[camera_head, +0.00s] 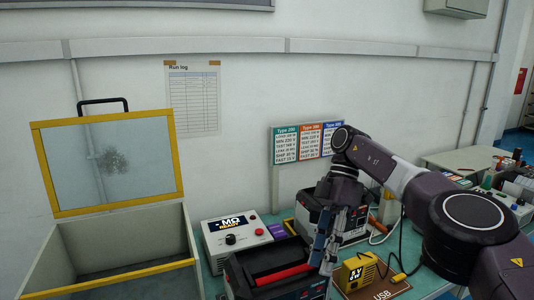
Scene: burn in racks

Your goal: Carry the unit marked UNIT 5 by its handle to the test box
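The test box (113,270) stands at the left, its yellow-framed clear lid (140,165) raised open and its inside looking empty. A black unit (240,285) with a red handle (284,275) is at the bottom middle, cut by the lower edge. Another black unit (310,213) stands behind it, partly covered by my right arm. I cannot read UNIT 5 on either. My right gripper (322,262) points down at the right end of the red handle. Its fingers overlap, so I cannot tell whether it grips the handle. My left gripper is not in view.
A white control box (236,238) marked READY stands between the test box and the units. A yellow meter (359,270) sits right of my gripper. Type cards (309,143) and a run log (194,100) hang on the wall. A cluttered second bench is at the far right.

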